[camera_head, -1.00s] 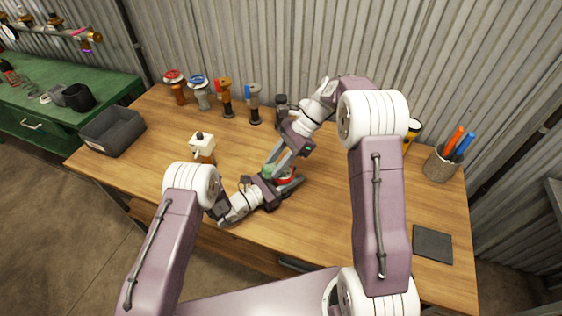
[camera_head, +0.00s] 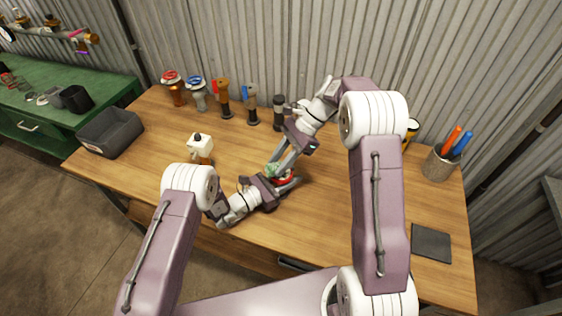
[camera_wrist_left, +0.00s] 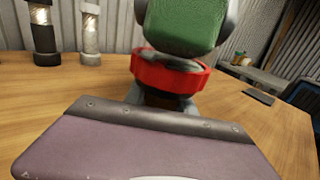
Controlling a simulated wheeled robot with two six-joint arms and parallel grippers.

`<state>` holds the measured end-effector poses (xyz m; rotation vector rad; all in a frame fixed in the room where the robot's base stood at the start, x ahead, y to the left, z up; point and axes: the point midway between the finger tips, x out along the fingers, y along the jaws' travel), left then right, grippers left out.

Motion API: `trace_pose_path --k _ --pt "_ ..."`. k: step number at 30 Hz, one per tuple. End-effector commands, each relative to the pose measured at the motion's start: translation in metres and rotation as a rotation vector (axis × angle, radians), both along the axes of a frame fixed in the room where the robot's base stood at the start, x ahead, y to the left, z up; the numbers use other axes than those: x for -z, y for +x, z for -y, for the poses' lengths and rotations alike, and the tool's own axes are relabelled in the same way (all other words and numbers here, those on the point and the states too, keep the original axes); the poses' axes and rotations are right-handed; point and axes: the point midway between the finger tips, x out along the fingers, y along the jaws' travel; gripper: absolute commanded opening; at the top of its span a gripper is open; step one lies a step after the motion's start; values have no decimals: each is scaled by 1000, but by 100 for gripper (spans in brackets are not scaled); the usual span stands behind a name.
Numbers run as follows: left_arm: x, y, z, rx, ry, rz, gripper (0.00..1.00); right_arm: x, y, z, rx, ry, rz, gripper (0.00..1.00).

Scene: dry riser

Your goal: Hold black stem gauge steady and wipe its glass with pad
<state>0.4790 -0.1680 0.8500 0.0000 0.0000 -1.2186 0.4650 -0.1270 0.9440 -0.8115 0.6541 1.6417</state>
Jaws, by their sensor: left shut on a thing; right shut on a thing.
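The gauge (camera_wrist_left: 168,76) shows in the left wrist view as a round red-rimmed body with a dark part below it; its glass is hidden. In the head view its red rim (camera_head: 286,180) shows just above the table. My left gripper (camera_head: 275,184) is shut on the gauge from the lower left. A green pad (camera_wrist_left: 180,28) covers the gauge's top in the left wrist view and appears to touch it. My right gripper (camera_head: 275,165) is shut on the pad, its grey fingers reaching down from the upper right.
Valves with red (camera_head: 173,78) and blue (camera_head: 196,82) handwheels and other fittings stand along the back. A grey bin (camera_head: 110,134) is at the left, and a white block-like fitting (camera_head: 200,146) stands nearer. A pen cup (camera_head: 438,165) and dark mat (camera_head: 431,243) lie right. The front-centre table is clear.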

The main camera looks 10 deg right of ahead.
Motion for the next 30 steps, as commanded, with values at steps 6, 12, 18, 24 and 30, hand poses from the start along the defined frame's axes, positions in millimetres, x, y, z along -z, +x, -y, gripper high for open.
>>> trace_pose_path --k 6,12,18,24,30 --pt "0 0 0 0 0 0 0 2 -4 -16 -3 -1 0 0" --pt "0 0 0 0 -1 1 0 3 -5 -20 -2 -1 -4 0" --pt "0 0 0 0 -2 2 0 3 -3 -10 0 -2 -3 0" --pt "-1 0 0 0 -2 2 0 2 0 5 2 -3 -2 0" --pt "-1 0 0 -1 -2 2 0 1 1 9 0 -2 -2 0"
